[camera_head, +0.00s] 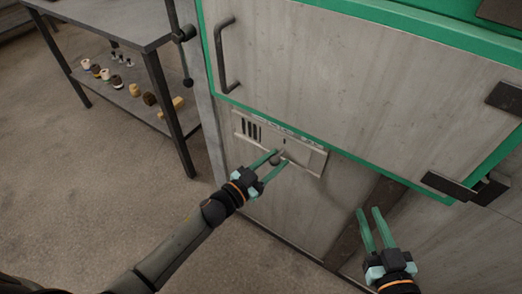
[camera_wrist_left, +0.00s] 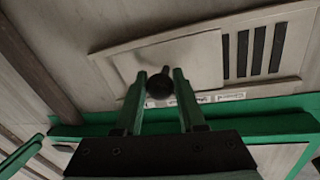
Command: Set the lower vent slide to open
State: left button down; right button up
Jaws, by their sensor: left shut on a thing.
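The lower vent (camera_head: 280,142) is a pale panel with several dark slots (camera_head: 250,130) at its left in the head view. Its slide plate (camera_wrist_left: 195,55) covers the other part, and the slots (camera_wrist_left: 255,50) stay uncovered beside it. A dark round knob (camera_wrist_left: 160,86) sticks out from the slide. My left gripper (camera_head: 279,160) is shut on this knob, with one finger on each side of it. My right gripper (camera_head: 370,212) is open and empty, to the right of the vent and apart from it.
A large grey door (camera_head: 350,85) with a green frame and a dark handle (camera_head: 227,55) is above the vent. A dark latch (camera_head: 448,186) sits at its lower right. A metal table (camera_head: 110,25) with small items on its lower shelf stands at the left.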

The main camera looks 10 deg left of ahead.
pick_arm(q)
jog(key=shift+s+d, duration=0.2)
jog(key=shift+d, duration=0.15)
pick_arm(e)
jog(key=shift+f, duration=0.35)
pick_arm(q)
jog(key=c, duration=0.5)
grip_release()
jog(key=shift+a, duration=0.1)
jog(key=shift+s+a, duration=0.15)
jog(key=shift+s, duration=0.05)
jog(key=p+v, duration=0.2)
jog(key=v, duration=1)
pick_arm(e)
jog(key=s+f+m+g+h, duration=0.1)
jog(key=s+f+g, duration=0.4)
jog(key=f, duration=0.5)
jog(key=shift+s+f+g, duration=0.3)
jog(key=shift+s+f, duration=0.05)
jog(key=shift+s, duration=0.05)
